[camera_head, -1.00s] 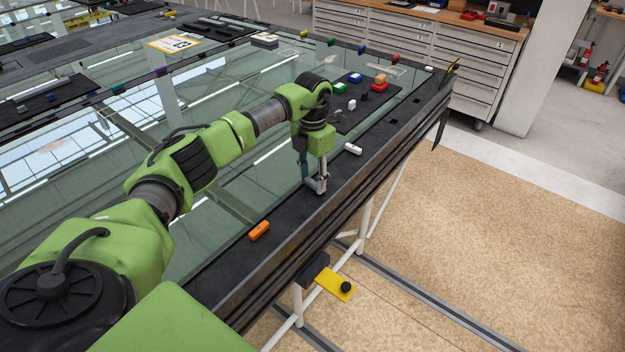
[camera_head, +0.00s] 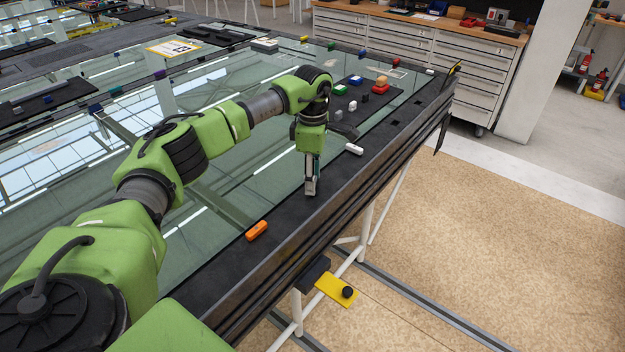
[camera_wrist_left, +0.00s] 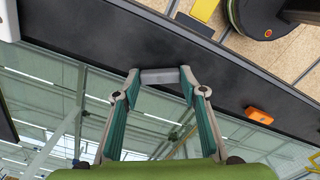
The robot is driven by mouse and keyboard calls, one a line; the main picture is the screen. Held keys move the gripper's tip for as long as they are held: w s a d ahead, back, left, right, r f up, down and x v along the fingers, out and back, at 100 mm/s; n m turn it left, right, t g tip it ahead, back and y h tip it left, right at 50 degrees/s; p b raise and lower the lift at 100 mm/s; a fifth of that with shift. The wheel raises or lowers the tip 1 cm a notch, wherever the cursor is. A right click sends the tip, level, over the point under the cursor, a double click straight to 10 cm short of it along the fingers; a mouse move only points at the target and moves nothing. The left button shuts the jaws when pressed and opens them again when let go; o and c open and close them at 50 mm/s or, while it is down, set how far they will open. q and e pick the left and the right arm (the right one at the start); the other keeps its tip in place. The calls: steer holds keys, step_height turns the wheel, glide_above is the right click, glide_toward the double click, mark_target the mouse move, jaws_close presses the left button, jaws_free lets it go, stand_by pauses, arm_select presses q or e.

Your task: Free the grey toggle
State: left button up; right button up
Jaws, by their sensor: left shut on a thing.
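The grey toggle (camera_wrist_left: 160,76) is a small grey bar between the fingertips of my left gripper in the left wrist view. My left gripper (camera_wrist_left: 161,80) is shut on it, with one finger at each end. In the head view my left gripper (camera_head: 311,187) points down at the black frame edge (camera_head: 285,221), and its fingers mostly hide the toggle. I cannot tell whether the toggle still touches the frame. My right gripper is not in view.
An orange toggle (camera_head: 257,230) lies nearer along the frame, and a white one (camera_head: 354,149) lies farther along. Several coloured blocks, including a green one (camera_head: 340,89), stand on a dark mat beyond. Glass (camera_head: 240,185) lies left of the frame; a yellow plate (camera_head: 335,287) hangs below.

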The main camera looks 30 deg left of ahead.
arm_select(q)
steer(key=m+b, duration=0.1)
steer(key=m, duration=0.4)
steer(key=shift+m, duration=0.4)
stand_by(0.3)
steer(key=o, duration=1.1)
steer(key=shift+o, duration=0.2)
steer(key=shift+r, duration=0.15)
step_height(320, 180, up, 12)
